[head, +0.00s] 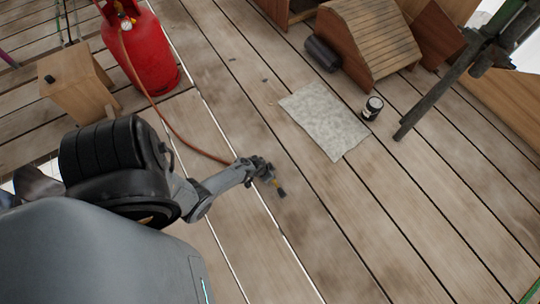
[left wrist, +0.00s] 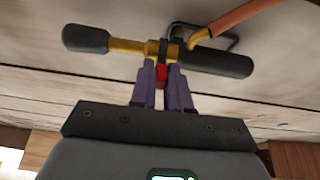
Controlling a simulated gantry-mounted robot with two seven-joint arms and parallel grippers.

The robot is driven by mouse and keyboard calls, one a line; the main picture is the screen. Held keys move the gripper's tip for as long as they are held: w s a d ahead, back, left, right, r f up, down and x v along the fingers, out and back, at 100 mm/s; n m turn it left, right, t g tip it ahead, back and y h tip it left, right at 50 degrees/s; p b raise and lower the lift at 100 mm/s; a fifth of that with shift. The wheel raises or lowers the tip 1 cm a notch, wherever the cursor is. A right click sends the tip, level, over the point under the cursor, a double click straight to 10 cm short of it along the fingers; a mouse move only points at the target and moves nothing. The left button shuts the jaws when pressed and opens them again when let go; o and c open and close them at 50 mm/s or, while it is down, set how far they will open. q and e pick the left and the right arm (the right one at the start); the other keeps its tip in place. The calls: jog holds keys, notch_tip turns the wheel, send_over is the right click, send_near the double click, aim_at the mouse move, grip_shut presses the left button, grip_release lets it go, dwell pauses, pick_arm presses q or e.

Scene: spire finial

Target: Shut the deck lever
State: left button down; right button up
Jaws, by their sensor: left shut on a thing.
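My left gripper (head: 264,172) is low over the deck planks in the head view. In the left wrist view its two purple fingers (left wrist: 162,82) are shut on a gas torch (left wrist: 128,46). The torch has a dark rounded end, a brass tube and a black handle (left wrist: 215,62). A small red piece (left wrist: 161,75), perhaps a lever, sits between the fingers. An orange-brown hose (left wrist: 245,18) joins the torch. I cannot tell which part is the deck lever or how it is set. My right gripper is not in view.
The hose (head: 165,115) runs to a red gas cylinder (head: 150,55). A wooden stool (head: 75,85) stands beside it. A grey mat (head: 323,118), a dark can (head: 372,107), a dark roll (head: 322,54) and a slatted wooden piece (head: 370,35) are further right. The front planks are clear.

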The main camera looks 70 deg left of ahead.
pick_arm(q)
jog(key=shift+w+r+g+p, duration=0.15)
jog(key=shift+g+p, duration=0.15)
jog(key=shift+g, duration=0.1)
jog(key=shift+w+a+g, duration=0.1)
jog(key=shift+w+g, duration=0.15)
jog(key=shift+g, duration=0.25)
jog(key=shift+w+g+h, duration=0.3)
jog(key=shift+w+g, duration=0.05)
jog(key=shift+g, duration=0.25)
jog(key=shift+w+a+f+g+b, duration=0.1)
jog(key=shift+w+f+g+b, duration=0.25)
jog(key=shift+w+g+b, duration=0.35)
jog(key=shift+s+g, duration=0.2)
jog(key=shift+g, duration=0.4)
jog(key=shift+r, duration=0.1)
